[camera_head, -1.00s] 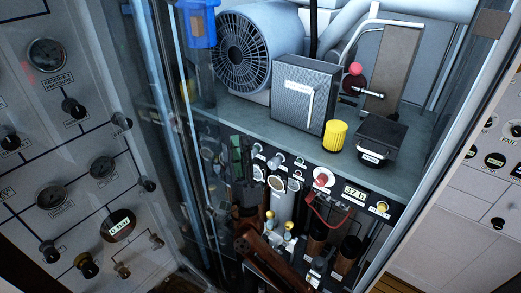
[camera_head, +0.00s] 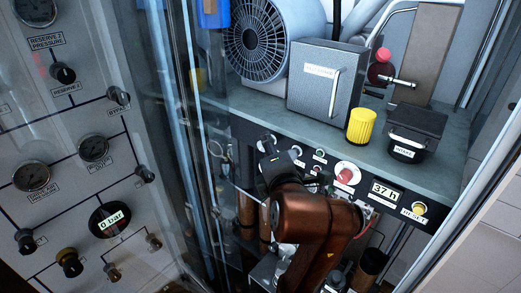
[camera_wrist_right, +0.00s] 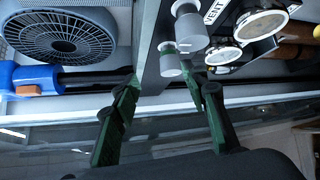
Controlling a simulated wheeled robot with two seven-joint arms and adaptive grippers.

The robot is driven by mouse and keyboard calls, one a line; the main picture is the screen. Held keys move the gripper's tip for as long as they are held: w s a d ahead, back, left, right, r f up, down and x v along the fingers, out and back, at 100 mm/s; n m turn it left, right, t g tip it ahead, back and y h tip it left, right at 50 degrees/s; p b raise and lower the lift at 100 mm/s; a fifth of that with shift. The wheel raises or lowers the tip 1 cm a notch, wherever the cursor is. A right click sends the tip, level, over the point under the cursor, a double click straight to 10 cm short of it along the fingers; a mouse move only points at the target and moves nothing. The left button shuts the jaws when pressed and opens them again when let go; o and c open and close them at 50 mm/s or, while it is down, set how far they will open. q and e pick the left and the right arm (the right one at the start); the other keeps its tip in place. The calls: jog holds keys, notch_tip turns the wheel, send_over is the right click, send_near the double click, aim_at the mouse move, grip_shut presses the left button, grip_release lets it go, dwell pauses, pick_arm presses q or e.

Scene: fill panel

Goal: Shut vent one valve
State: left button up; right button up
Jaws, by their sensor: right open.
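In the right wrist view, a VENT label (camera_wrist_right: 214,12) sits on the panel, its number not readable. Near it are a silver valve knob (camera_wrist_right: 171,64) and another silver knob (camera_wrist_right: 191,32). My right gripper (camera_wrist_right: 165,80) is open, its green-tipped fingers spread on either side of the nearer knob; I cannot tell whether they touch it. In the head view, my copper-coloured arm reaches the row of knobs under the shelf. There the right gripper (camera_head: 272,168) is small and partly hidden by the arm. Which knob is vent one is unclear. The left gripper is out of view.
A yellow cap (camera_head: 361,126), a black box (camera_head: 416,130) and a fan unit (camera_head: 262,45) stand on the shelf (camera_head: 262,104) above. A red button (camera_head: 346,174) and a 37 h display (camera_head: 384,190) are to the right. A glass door edge (camera_head: 172,110) stands left.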

aim_at(263, 150)
jog(key=shift+g+y, duration=0.4)
jog(key=shift+g, duration=0.1)
jog(key=x, duration=0.4)
jog(key=f+x, duration=0.1)
jog(key=x, duration=0.3)
jog(key=shift+s+a+f, duration=0.1)
jog(key=shift+s+f, duration=0.05)
jog(key=shift+s, duration=0.1)
jog(key=shift+c, duration=0.6)
